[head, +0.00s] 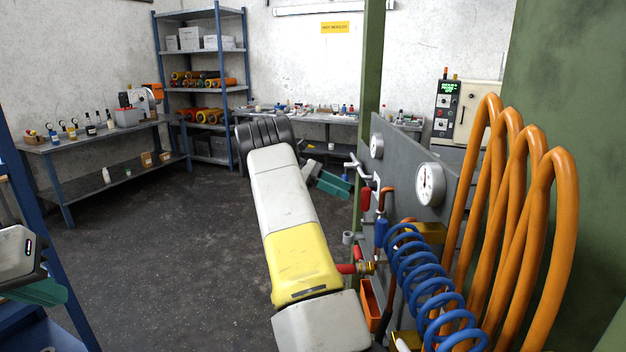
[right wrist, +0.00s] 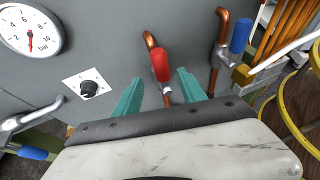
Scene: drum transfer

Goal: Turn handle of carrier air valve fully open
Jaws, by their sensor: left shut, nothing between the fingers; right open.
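A red valve handle (right wrist: 159,66) on a copper pipe is on the grey panel in the right wrist view. It also shows in the head view (head: 366,199). A blue handle (right wrist: 240,35) on another copper pipe is to its right, and in the head view (head: 381,231) it is nearer. No label tells which one is the carrier air valve. My right gripper (right wrist: 160,80) is open, its teal fingers on either side of the red handle's lower end in the picture; contact cannot be told. My left gripper (head: 42,292) is shut and empty at the left edge.
The grey panel (right wrist: 105,45) carries pressure gauges (head: 430,184), a black knob (right wrist: 89,88) and a grey pipe with a blue grip (right wrist: 32,152). Orange hoses (head: 548,230) and a coiled blue hose (head: 420,275) crowd the right. The floor (head: 160,250) at left is clear.

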